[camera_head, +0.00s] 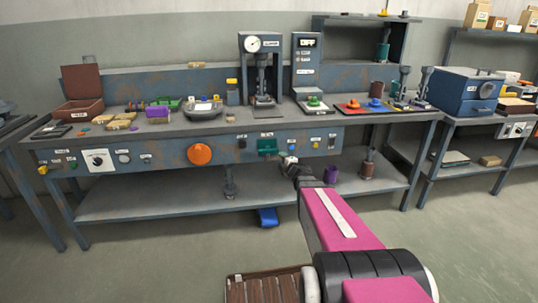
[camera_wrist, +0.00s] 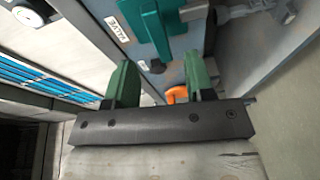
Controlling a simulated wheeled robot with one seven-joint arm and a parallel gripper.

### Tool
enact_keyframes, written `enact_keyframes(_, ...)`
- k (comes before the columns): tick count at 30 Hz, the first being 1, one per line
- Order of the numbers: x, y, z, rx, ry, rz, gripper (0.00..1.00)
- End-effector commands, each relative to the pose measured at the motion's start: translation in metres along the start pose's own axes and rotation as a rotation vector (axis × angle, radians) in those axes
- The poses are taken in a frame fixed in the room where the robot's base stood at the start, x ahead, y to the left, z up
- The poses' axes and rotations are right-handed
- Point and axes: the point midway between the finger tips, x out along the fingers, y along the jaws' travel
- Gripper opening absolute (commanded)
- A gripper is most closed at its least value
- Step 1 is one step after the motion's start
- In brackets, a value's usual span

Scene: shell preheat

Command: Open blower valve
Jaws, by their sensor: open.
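The valve is a teal part (camera_head: 267,146) on the front panel of the workbench, right of the middle. In the wrist view its teal body and lever (camera_wrist: 152,28) show at the top, beside a white label (camera_wrist: 118,27) that reads VALVE. My gripper (camera_head: 288,162) is in front of the panel, just right of and below the valve in the head view. In the wrist view my gripper (camera_wrist: 160,78) has its two green fingers spread apart, with the valve beyond their tips. I see no contact. The gap between fingers and valve is hard to judge.
A large orange knob (camera_head: 200,154) sits on the panel further left. An orange curved piece (camera_wrist: 177,94) shows between the fingers in the wrist view. The lower shelf (camera_head: 150,207) holds a purple cup (camera_head: 331,174). Floor in front of the bench is mostly clear.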

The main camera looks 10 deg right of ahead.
Motion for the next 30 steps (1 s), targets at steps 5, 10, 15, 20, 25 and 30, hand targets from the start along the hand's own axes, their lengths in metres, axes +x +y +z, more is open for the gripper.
enact_keyframes(5, 0.004, 0.001, -0.007, -0.080, 0.096, 0.033, 0.49)
enact_keyframes(10, 0.010, 0.001, -0.009, -0.089, 0.107, 0.037, 0.49)
enact_keyframes(15, 0.028, 0.002, -0.011, -0.087, 0.107, 0.037, 0.49)
enact_keyframes(20, 0.055, 0.003, -0.013, -0.087, 0.106, 0.037, 0.49)
enact_keyframes(25, 0.086, 0.003, -0.016, -0.085, 0.105, 0.036, 0.49)
enact_keyframes(30, 0.106, 0.004, -0.019, -0.085, 0.105, 0.037, 0.49)
